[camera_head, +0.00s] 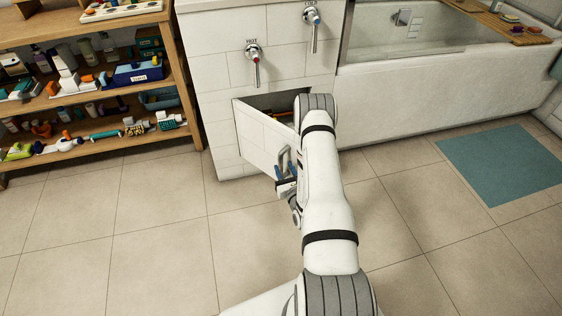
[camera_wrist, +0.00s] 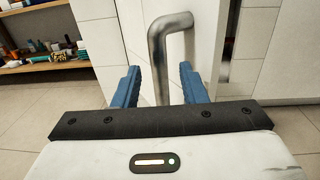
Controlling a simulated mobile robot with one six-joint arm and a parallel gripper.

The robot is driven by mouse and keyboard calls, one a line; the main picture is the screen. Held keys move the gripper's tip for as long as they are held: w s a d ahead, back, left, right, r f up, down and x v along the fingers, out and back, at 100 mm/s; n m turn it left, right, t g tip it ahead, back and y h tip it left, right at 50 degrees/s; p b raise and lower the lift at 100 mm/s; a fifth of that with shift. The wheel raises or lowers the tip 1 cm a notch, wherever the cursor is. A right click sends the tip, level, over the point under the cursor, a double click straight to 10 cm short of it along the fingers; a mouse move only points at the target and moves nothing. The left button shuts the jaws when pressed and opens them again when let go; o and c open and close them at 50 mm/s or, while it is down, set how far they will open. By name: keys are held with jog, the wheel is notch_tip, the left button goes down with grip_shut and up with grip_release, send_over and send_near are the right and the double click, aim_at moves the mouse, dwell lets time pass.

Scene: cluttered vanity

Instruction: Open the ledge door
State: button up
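The ledge door (camera_head: 262,142) is a white tiled panel in the white tiled ledge, standing partly open. It swings out from its left side, and a dark gap shows above and behind it. Its metal bar handle (camera_head: 284,160) is on the outer face near the free edge. My gripper (camera_head: 284,180) is at the handle. In the wrist view, the handle (camera_wrist: 158,65) stands between the two blue fingers of my gripper (camera_wrist: 160,72), with a narrow gap on each side. The fingers are open around it. My arm hides part of the door opening.
A wooden shelf (camera_head: 82,95) full of small items stands at the left. Hot (camera_head: 254,53) and cold (camera_head: 313,20) taps are on the ledge wall above. A bathtub (camera_head: 430,90) and teal mat (camera_head: 505,162) are at the right. The tiled floor (camera_head: 160,230) before the ledge is clear.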

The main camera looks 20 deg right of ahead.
jog(key=shift+s+a, duration=0.2)
jog(key=shift+s, duration=1.4)
jog(key=shift+c, duration=0.5)
